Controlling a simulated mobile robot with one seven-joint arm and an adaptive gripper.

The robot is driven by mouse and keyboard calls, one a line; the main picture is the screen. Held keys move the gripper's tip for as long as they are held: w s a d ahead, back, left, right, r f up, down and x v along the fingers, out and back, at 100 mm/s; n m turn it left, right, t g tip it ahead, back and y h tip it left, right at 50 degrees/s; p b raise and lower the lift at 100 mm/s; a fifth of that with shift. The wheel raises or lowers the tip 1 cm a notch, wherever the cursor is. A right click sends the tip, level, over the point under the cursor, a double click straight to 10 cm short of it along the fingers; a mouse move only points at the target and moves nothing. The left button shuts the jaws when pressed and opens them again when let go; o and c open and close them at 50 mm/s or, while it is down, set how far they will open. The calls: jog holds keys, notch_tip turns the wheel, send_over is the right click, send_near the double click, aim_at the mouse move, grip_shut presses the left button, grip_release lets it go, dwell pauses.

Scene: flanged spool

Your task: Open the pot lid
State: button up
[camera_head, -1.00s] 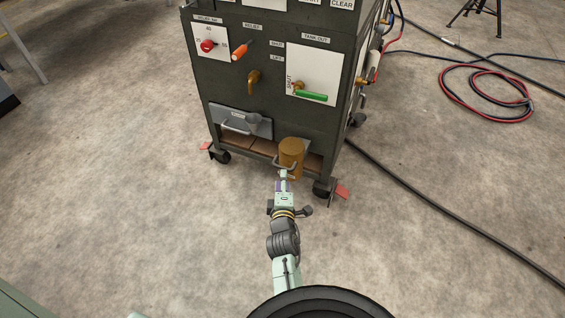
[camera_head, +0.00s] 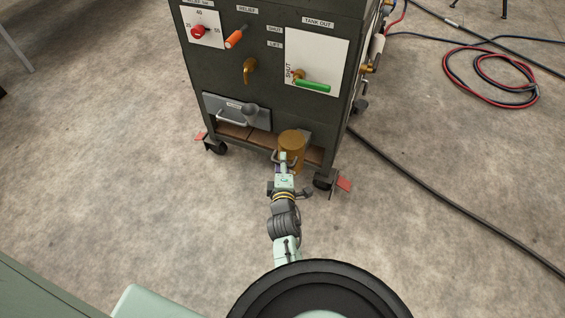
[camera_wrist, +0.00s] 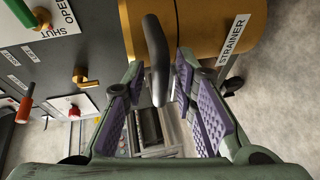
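The pot is a brass-coloured cylinder (camera_head: 292,140) standing upright at the lower right front of the dark cabinet. In the wrist view the pot (camera_wrist: 200,28) fills the top, beside a "STRAINER" label (camera_wrist: 233,40). A dark curved handle (camera_wrist: 156,55) sticks out from it toward my gripper (camera_wrist: 160,88). My gripper is open, with purple pads apart, and the handle's end lies between the fingers. I cannot tell whether a finger touches it. In the head view my gripper (camera_head: 285,165) is right in front of the pot and hides part of the handle.
The cabinet (camera_head: 228,70) carries a green-handled valve (camera_head: 312,86), an orange lever (camera_head: 236,38), a brass spout (camera_head: 249,70) and a grey drawer-like panel with a handle (camera_head: 236,110). A black hose (camera_head: 430,192) runs over the floor at right. The floor in front is clear.

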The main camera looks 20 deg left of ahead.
grip_shut()
dwell(0.6)
